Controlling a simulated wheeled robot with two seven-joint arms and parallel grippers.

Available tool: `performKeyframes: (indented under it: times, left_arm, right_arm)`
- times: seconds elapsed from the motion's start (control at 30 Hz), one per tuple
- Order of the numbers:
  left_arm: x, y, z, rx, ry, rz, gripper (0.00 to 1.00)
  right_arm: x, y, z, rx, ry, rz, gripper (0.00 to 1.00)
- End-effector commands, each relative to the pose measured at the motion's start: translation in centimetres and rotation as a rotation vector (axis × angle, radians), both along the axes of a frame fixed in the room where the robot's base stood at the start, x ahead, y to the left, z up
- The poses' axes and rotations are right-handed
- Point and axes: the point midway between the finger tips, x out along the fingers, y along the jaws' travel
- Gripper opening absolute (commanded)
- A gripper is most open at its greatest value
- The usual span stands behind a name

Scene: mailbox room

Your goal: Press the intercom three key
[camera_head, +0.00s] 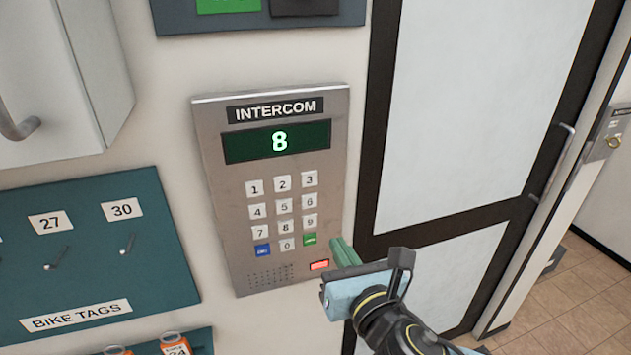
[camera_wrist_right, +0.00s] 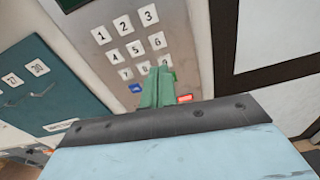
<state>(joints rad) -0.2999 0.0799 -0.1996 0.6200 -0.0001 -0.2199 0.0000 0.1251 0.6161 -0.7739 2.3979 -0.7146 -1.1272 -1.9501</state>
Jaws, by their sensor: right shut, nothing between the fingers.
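The intercom (camera_head: 219,215) is a grey metal panel on the wall, with a green-lit display (camera_head: 278,142) reading 8. Its white three key (camera_head: 310,179) is at the top right of the keypad; the three key also shows in the right wrist view (camera_wrist_right: 149,15). My right gripper (camera_head: 340,250) is shut and empty, its green fingertips just right of the green key, below the three key. In the right wrist view the fingertips (camera_wrist_right: 158,85) cover part of the keypad's bottom rows. I cannot tell whether they touch the panel. My left gripper is not in view.
A blue key (camera_head: 262,250), a green key (camera_head: 309,239) and a red lit button (camera_head: 319,265) sit low on the intercom. A teal bike tags board (camera_head: 95,240) with hooks is at left. A dark-framed door (camera_head: 460,110) stands at right.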

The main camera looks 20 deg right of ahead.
Motion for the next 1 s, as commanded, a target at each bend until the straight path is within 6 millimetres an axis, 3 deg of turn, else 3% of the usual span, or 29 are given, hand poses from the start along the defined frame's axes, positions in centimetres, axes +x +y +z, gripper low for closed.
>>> performKeyframes:
  times: [0.07,0.2,0.63,1.0]
  left_arm:
    - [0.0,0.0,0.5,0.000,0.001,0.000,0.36]
    - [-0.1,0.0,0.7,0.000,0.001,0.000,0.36]
    - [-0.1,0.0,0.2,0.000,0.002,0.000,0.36]
    - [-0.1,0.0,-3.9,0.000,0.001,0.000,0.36]
  right_arm:
    - [-1.0,0.1,2.6,-0.052,-0.043,0.012,0.00]
    - [-1.8,0.1,4.2,-0.098,-0.073,0.015,0.00]
    - [-1.6,0.1,4.1,-0.098,-0.076,0.015,0.00]
    - [0.5,0.2,3.8,-0.096,-0.080,0.013,0.00]
